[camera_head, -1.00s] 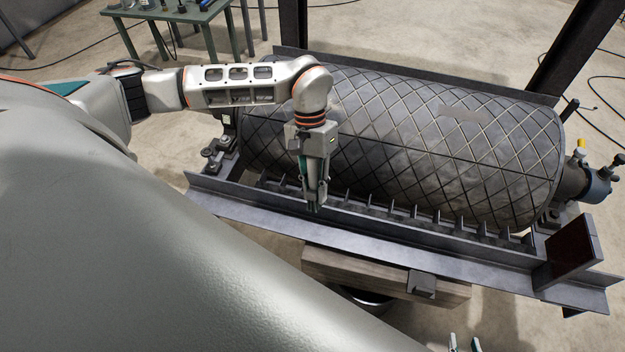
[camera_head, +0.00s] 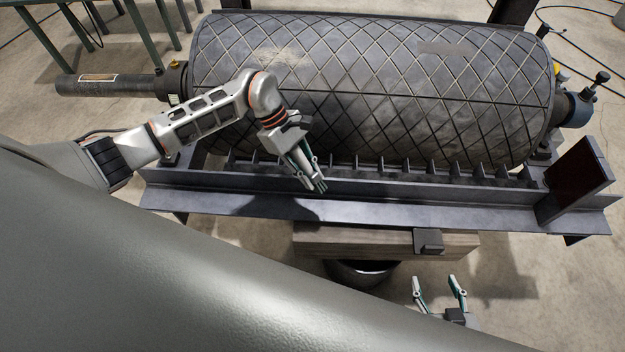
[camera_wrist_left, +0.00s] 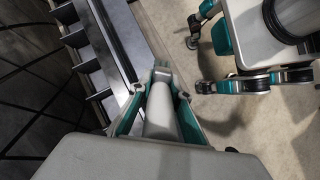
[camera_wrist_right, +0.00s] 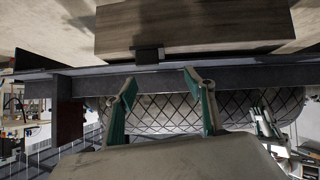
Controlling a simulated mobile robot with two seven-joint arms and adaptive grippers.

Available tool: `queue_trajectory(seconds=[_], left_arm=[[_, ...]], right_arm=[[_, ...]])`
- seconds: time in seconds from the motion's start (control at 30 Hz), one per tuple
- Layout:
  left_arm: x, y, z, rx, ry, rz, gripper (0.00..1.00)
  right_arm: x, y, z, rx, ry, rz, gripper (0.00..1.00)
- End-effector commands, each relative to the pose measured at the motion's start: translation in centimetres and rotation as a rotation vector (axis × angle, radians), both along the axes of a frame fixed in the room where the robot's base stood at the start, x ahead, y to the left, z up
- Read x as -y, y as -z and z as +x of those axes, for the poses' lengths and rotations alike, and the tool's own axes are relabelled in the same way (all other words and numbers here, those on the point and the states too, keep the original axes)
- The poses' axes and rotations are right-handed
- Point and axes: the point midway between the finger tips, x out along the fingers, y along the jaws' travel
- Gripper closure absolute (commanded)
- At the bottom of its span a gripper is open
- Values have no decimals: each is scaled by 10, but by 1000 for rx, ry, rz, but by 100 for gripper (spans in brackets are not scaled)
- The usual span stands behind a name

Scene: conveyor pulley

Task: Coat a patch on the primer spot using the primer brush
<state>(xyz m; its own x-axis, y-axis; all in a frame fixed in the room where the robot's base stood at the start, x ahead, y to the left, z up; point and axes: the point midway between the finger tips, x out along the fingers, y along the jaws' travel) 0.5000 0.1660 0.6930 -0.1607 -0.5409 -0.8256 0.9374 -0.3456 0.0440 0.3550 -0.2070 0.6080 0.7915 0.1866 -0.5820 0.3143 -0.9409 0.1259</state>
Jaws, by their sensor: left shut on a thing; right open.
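The large dark pulley drum (camera_head: 390,85) with diamond grooves lies across the head view. It has a pale scuffed patch (camera_head: 285,55) at upper left and a duller grey patch (camera_head: 445,47) at upper right; I cannot tell which is the primer spot. My left gripper (camera_head: 320,184) is in front of the drum, over the steel frame. It is shut on a pale handle (camera_wrist_left: 161,112), seemingly the primer brush; no bristles are clearly visible. My right gripper (camera_head: 437,282) is open and empty below the frame; its spread fingers also show in the right wrist view (camera_wrist_right: 160,85).
A steel frame (camera_head: 420,212) with upright ribs runs along the drum's front. A dark red-brown plate (camera_head: 578,180) stands at its right end. Below are a wooden beam (camera_head: 335,243), a black block (camera_head: 428,242) and a round dark container (camera_head: 362,273). Green table legs (camera_head: 180,15) stand upper left.

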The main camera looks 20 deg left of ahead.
Motion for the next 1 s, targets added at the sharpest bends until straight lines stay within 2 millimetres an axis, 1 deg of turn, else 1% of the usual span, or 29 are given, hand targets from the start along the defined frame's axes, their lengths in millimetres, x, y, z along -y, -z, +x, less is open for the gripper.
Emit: queue_trajectory(seconds=[0.03, 0.23, 0.33, 0.5, 0.63, 0.73, 0.9, 1.0], left_arm=[[2, 7, 0, -6, -25, -8, 100], [2, 15, 2, -7, -52, -10, 100], [2, 24, 1, -10, -52, -11, 100], [3, 43, 0, -11, -50, -10, 100], [2, 54, 1, -11, -50, -10, 100], [2, 58, 1, -8, -49, -9, 100], [2, 57, 2, -5, -48, -9, 100], [2, 57, 2, -5, -48, -9, 100]], right_arm=[[-1, 5, -2, -4, -4, 0, 46], [-3, 4, -1, 3, -8, 1, 46], [-3, 6, 0, 6, -9, -1, 46], [1, 15, 1, 2, -8, -14, 46], [5, 19, 4, 5, -5, -24, 46], [7, 17, 7, 13, -3, -28, 46], [7, 10, 11, 25, -3, -25, 46], [6, 11, 10, 23, -2, -23, 46]])
